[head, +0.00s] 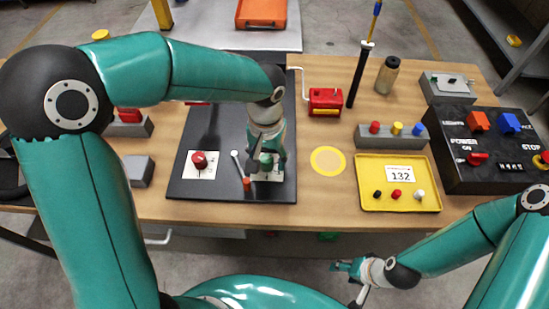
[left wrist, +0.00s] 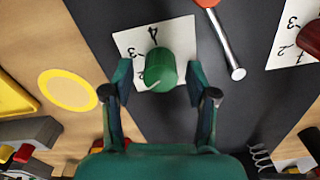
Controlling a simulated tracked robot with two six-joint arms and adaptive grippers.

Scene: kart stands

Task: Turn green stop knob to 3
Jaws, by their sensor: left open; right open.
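The green knob (left wrist: 160,70) sits on a white number card (left wrist: 128,45) on the dark panel. Figures 4 and 3 are legible on the card. A pale pointer line on the knob faces the lower left in the left wrist view. My left gripper (left wrist: 160,92) is open, with one finger on each side of the knob; contact is not clear. In the head view my left gripper (head: 266,160) is over the card and largely hides the knob. My right gripper (head: 346,267) hangs open and empty in front of the table.
A red knob (head: 199,160) on its own card stands left on the dark panel (head: 215,190). A tool with an orange-red handle (head: 247,184) lies close beside my left gripper. A yellow tray (head: 372,203) and a black switch box (head: 455,180) stand to the right.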

